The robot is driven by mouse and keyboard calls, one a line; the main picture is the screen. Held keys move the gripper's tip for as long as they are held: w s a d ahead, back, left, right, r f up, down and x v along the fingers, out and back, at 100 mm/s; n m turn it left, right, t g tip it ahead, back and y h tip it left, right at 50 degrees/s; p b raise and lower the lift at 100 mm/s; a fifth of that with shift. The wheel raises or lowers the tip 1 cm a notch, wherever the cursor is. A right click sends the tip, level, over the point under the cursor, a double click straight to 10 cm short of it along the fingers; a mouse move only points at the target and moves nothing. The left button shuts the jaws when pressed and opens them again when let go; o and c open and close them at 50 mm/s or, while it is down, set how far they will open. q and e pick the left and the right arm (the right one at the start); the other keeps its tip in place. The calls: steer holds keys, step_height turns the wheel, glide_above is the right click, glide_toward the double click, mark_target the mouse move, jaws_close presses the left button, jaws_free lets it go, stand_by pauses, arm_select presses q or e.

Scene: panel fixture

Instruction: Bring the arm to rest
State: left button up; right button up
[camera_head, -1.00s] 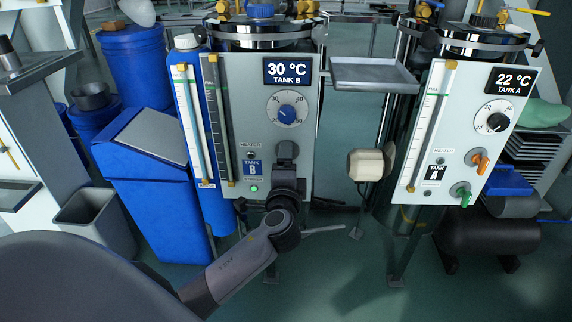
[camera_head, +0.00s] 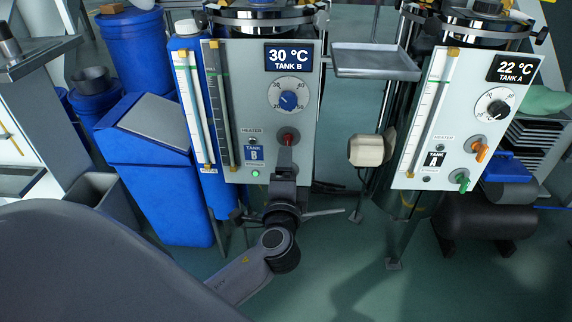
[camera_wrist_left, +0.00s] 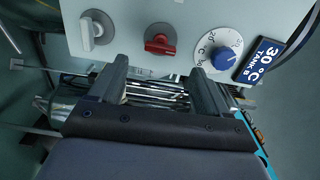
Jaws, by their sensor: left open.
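My left gripper (camera_head: 285,160) is in front of the lower part of the white Tank B panel (camera_head: 230,110), just below the red heater knob (camera_head: 289,137). In the left wrist view its two fingers (camera_wrist_left: 160,72) are apart with nothing between them. The red knob also shows there (camera_wrist_left: 160,44), beyond the fingertips and apart from them. A pale knob (camera_wrist_left: 97,30) is to its left, and the blue dial knob (camera_wrist_left: 226,58) is to its right. The Tank B display reads 30 °C. A green light (camera_head: 255,173) is lit. My right gripper is not in view.
The Tank A panel (camera_head: 440,110), reading 22 °C, stands to the right with orange and green knobs. Blue bins (camera_head: 150,165) stand at left. Floor is open at lower right.

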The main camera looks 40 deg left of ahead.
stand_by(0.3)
arm_select(q)
steer(key=s+d+f+n+g+h, duration=0.25)
steer(key=s+d+f+h, duration=0.25)
steer(key=d+f+h, duration=0.3)
steer(key=s+d+r+n+h, duration=0.3)
steer(key=s+d+n+h, duration=0.3)
steer(key=s+d+h, duration=0.5)
steer(key=s+a+r+g+y+p, duration=0.1)
steer(key=a+r+y+p, duration=0.2)
steer(key=r+p, duration=0.5)
steer(key=s+a+r+g+y+p, duration=0.1)
steer(key=a+r+y+p, duration=0.3)
steer(key=p, duration=2)
step_height(320, 180, up, 4)
steer(key=shift+s+a+r, duration=0.15)
steer(key=shift+s+a, duration=0.4)
steer(key=shift+a, duration=0.55)
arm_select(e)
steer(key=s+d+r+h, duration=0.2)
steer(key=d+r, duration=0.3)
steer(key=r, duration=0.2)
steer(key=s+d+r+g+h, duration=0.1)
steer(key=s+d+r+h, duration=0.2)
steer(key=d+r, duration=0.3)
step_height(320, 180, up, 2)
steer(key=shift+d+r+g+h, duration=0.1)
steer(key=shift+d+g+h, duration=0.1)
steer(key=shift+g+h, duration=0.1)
